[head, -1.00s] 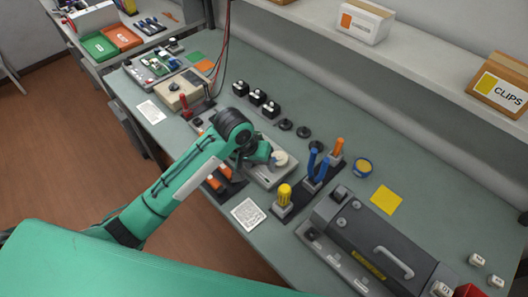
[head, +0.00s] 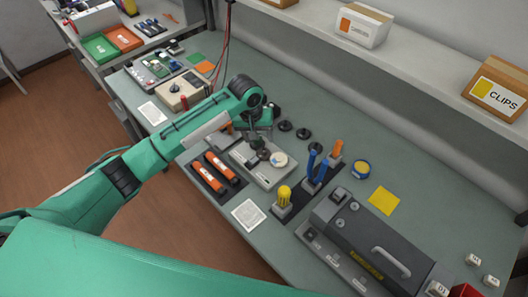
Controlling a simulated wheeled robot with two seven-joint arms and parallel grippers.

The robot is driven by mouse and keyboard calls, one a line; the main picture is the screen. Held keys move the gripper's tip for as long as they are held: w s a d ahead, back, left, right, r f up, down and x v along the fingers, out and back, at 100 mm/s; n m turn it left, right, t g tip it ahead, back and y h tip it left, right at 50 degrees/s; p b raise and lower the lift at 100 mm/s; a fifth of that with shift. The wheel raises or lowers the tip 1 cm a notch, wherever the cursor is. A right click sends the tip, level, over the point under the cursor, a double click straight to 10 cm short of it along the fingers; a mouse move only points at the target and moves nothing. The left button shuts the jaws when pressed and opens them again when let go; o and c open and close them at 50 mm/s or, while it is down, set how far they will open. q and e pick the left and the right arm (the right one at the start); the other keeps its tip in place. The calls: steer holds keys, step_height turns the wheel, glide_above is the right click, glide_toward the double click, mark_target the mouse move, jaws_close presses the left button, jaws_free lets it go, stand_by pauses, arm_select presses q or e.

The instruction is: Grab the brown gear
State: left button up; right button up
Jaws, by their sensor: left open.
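A grey tray-like plate (head: 268,178) lies on the workbench near the middle. On it sit a cream round part (head: 279,159) and, just left of it, a small dark brownish round part (head: 263,154), which looks like the brown gear; its teeth are too small to make out. My left gripper (head: 257,143) is above the plate, pointing down, open, close to the dark round part. I cannot tell whether they touch. The gripper hides the far part of the plate. My right gripper is out of view.
Two orange-handled tools (head: 216,161) lie on a dark mat left of the plate. Upright yellow (head: 284,193), blue (head: 315,163) and orange (head: 337,147) handled tools stand to its right. Black discs (head: 285,126) lie behind. A dark grey machine (head: 365,235) fills the bench's front right.

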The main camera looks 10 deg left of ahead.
mark_target(261, 154)
arm_select(q)
steer(key=shift+d+f, duration=0.1)
steer(key=shift+f, duration=0.55)
steer(key=shift+f+p, duration=0.3)
steer(key=shift+p, duration=0.05)
steer(key=f, duration=0.1)
steer(key=f+p, duration=0.1)
steer(key=f, duration=0.1)
steer(key=shift+d+f, duration=0.25)
steer(key=shift+f, duration=0.05)
steer(key=shift+w+d+f, duration=0.1)
steer(key=shift+f, duration=0.4)
steer(key=c, duration=1)
